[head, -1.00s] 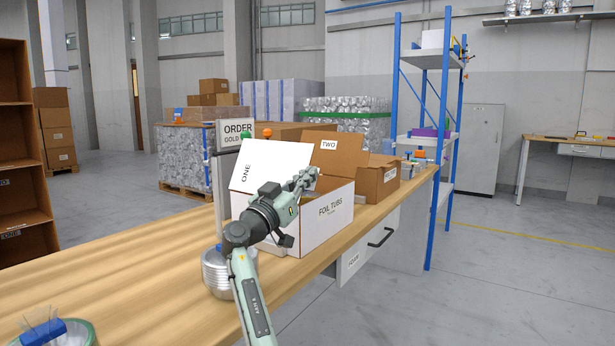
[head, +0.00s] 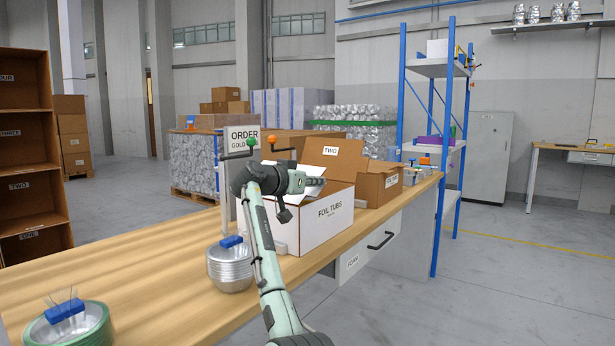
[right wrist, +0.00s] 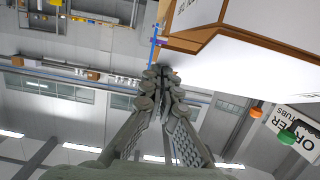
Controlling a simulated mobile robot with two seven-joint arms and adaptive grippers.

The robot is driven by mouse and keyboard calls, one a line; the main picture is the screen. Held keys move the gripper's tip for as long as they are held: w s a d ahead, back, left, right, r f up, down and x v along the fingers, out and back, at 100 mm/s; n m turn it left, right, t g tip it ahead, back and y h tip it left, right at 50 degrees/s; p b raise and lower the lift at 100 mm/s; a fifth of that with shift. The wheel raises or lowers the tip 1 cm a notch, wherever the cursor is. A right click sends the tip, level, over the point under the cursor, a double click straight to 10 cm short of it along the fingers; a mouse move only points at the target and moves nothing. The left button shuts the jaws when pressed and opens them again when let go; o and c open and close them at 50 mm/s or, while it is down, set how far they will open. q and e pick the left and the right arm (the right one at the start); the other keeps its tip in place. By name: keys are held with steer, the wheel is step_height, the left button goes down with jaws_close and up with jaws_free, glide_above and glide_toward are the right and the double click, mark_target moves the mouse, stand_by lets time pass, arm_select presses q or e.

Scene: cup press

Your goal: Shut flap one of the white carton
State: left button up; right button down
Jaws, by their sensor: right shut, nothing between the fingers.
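The white carton (head: 325,215), marked FOIL TUBS, stands on the wooden table. Its brown flap TWO (head: 338,165) stands up at the back right. Flap one no longer shows upright in the head view. My right gripper (head: 318,186) is shut and empty, across the carton's top opening. The wrist view shows its closed fingertips (right wrist: 162,72) beside a large white panel with a brown edge; I cannot tell whether they touch. My left gripper is out of view.
A stack of foil tubs (head: 230,268) with a blue block on top stands left of the carton. A green-rimmed tub stack (head: 68,328) is at the front left. The ORDER sign (head: 242,140) rises behind, and a brown box (head: 380,182) stands to the right. The table's left middle is clear.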

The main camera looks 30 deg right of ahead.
mark_target(318, 190)
steer(key=shift+w+d+f, duration=0.25)
steer(key=shift+d+f, duration=0.35)
steer(key=shift+d, duration=0.15)
steer(key=shift+w+d+f+g+y+p, duration=0.15)
steer(key=shift+f+g+y+p, duration=0.25)
steer(key=shift+y, duration=0.2)
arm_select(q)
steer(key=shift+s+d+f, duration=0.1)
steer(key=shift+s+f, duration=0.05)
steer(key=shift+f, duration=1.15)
arm_select(e)
steer(key=shift+d+f, duration=0.15)
steer(key=shift+f, duration=0.3)
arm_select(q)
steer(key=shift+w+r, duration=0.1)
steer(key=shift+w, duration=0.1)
arm_select(e)
steer(key=shift+s+a, duration=0.3)
steer(key=shift+a, duration=0.55)
